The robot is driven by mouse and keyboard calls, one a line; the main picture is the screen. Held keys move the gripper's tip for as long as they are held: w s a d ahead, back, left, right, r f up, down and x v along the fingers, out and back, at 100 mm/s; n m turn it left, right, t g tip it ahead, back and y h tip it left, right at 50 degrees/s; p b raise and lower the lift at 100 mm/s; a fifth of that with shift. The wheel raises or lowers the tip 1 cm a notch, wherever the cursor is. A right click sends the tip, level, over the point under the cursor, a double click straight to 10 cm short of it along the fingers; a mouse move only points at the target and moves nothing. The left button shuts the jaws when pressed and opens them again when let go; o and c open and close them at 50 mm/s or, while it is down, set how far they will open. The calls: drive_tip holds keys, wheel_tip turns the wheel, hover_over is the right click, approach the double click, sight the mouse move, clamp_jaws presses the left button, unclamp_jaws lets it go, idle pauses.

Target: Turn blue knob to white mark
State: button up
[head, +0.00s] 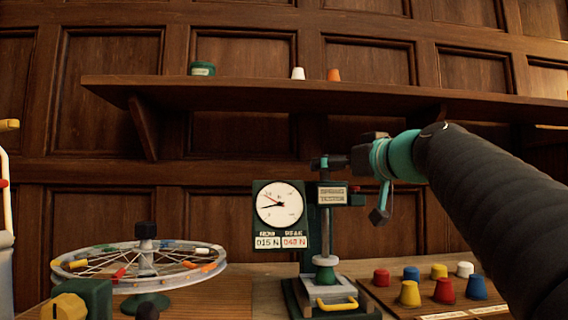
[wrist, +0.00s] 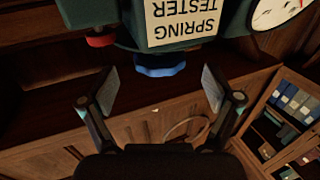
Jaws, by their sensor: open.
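The green spring tester (head: 318,215) stands upright on the bench in the head view, with a dial gauge (head: 280,203) on its left. In the wrist view its label (wrist: 182,22) appears upside down. The blue knob (wrist: 160,69) shows below the label, ahead of my gripper (wrist: 162,90). The two fingers are apart, one to each side of the knob in the picture, with nothing between them. I see no contact with the knob. I cannot make out the blue knob or a white mark in the head view, nor the mark in the wrist view.
A red knob (wrist: 101,40) sits left of the blue one on the tester. A spoked wheel (head: 142,262) stands left of the tester. Several coloured caps (head: 444,291) stand on a board at right. A wall shelf (head: 290,92) runs above my arm.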

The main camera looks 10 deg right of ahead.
sight(325, 172)
drive_tip(key=shift+p+x, duration=0.4)
drive_tip(key=shift+x, duration=1.9)
drive_tip(key=c, duration=1.1)
drive_tip(key=shift+c, duration=0.2)
drive_tip(key=shift+f+n+y+b, duration=0.1)
drive_tip(key=shift+n+y+b, duration=0.2)
drive_tip(key=shift+y+b, duration=0.15)
